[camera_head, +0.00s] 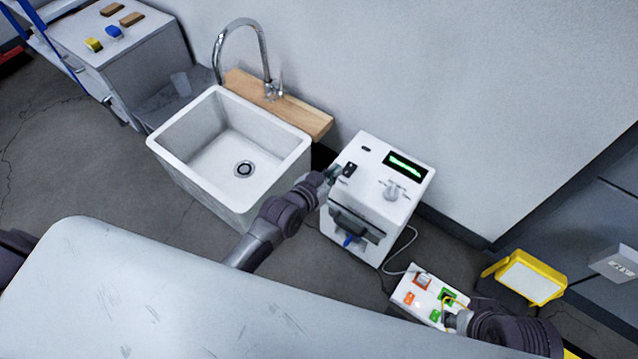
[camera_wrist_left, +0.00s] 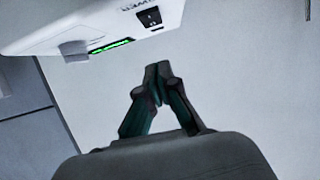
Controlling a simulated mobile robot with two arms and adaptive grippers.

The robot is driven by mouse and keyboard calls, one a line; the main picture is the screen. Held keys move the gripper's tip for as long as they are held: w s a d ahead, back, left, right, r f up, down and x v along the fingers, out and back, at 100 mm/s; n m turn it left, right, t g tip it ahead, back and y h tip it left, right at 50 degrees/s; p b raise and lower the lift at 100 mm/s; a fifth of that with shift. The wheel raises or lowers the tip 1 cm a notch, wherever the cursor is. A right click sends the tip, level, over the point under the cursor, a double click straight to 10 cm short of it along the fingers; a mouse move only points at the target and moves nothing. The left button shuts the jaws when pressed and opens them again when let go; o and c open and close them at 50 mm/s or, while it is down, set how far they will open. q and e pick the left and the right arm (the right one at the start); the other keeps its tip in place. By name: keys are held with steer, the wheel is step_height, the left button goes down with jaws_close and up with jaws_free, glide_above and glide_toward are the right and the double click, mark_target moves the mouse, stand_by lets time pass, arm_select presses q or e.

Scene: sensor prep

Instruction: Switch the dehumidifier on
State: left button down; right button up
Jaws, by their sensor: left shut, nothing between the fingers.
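The dehumidifier (camera_head: 365,205) is a white box standing against the wall to the right of the sink. Its top has a lit green display (camera_head: 406,165), a pale knob (camera_head: 392,190) and a black rocker switch (camera_head: 348,170). In the left wrist view the switch (camera_wrist_left: 149,17) shows at the top, and the lit display (camera_wrist_left: 110,46) is left of it. My left gripper (camera_head: 330,174) is shut and empty, beside the switch; its closed fingertips (camera_wrist_left: 158,72) appear apart from the switch in the wrist view. My right gripper (camera_head: 452,320) is at the socket box; its fingers are partly hidden.
A white socket box (camera_head: 408,290) with orange and green parts lies on the floor, with a grey cable running to the dehumidifier. A yellow-framed panel (camera_head: 530,280) is right of it. The white sink (camera_head: 180,150) stands left. A pale table (camera_head: 130,290) fills the foreground.

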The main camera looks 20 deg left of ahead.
arm_select(q)
steer(key=s+a+p, duration=0.1)
steer(key=s+a, duration=0.1)
steer(key=s, duration=0.4)
steer(key=shift+r, duration=0.35)
steer(key=shift+w, duration=0.1)
